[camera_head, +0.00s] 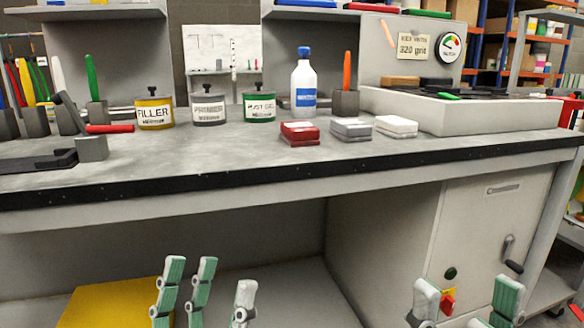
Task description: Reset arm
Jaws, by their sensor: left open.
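My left gripper (205,290) shows at the bottom left of the head view, with grey and green jointed fingers pointing up. Its fingers stand apart with nothing between them. My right gripper (465,300) shows at the bottom right, with two fingers spread apart and an empty gap between them. Both grippers appear below the front edge of the grey workbench (240,165). The lower parts of both grippers and the arms are cut off by the frame.
On the bench stand a filler can (155,113), a primer can (208,109), a green-labelled can (259,107), a white bottle (303,85), a red block (299,133) and a grey tray (470,115). A yellow panel (110,306) lies below. A cabinet (480,225) stands under the right end.

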